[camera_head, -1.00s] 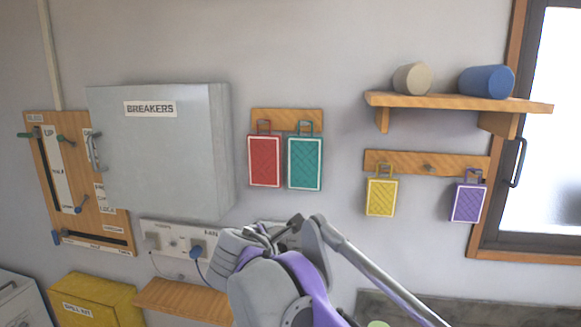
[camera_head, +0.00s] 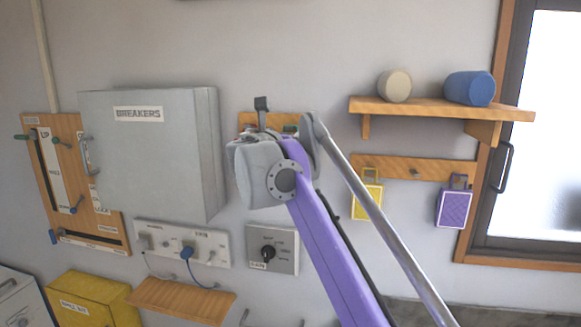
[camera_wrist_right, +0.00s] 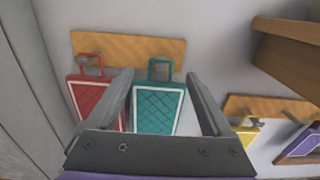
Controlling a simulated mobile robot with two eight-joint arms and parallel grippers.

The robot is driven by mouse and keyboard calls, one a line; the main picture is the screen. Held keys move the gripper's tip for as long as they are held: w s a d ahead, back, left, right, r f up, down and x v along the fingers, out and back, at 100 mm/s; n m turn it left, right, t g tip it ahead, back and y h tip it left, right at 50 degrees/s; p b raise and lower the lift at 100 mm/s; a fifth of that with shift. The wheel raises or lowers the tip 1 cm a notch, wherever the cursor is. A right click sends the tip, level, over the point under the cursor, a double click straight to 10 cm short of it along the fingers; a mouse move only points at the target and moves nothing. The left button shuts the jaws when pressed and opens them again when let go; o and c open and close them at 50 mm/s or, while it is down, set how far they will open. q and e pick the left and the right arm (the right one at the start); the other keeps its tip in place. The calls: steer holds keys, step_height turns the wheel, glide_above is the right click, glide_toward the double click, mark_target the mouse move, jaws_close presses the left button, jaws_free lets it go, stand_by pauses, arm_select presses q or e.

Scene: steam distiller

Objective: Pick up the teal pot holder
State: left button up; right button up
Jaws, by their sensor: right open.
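The teal pot holder (camera_wrist_right: 157,108) hangs by its loop from a wooden peg rail (camera_wrist_right: 125,47). It is a quilted rectangle with a pale border. In the right wrist view it shows between the two fingers of my right gripper (camera_wrist_right: 160,76), which is open and has nothing gripped. Its lower part is hidden by the gripper body. In the head view my right gripper (camera_head: 262,112) is up in front of the rail, and my arm hides nearly all of the teal pot holder. My left gripper is not in view.
A red pot holder (camera_wrist_right: 88,97) hangs just left of the teal one, close to the left finger. Yellow (camera_head: 367,202) and purple (camera_head: 454,208) pot holders hang on another rail under a shelf (camera_head: 440,107). The grey breaker box (camera_head: 150,160) stands out from the wall at left.

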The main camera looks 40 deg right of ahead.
mark_target(288, 129)
steer(key=x, duration=0.4)
steer(key=shift+d+f, duration=0.1)
steer(key=shift+f, duration=0.05)
steer(key=shift+s, duration=0.15)
steer(key=shift+c, duration=0.9)
jaws_close()
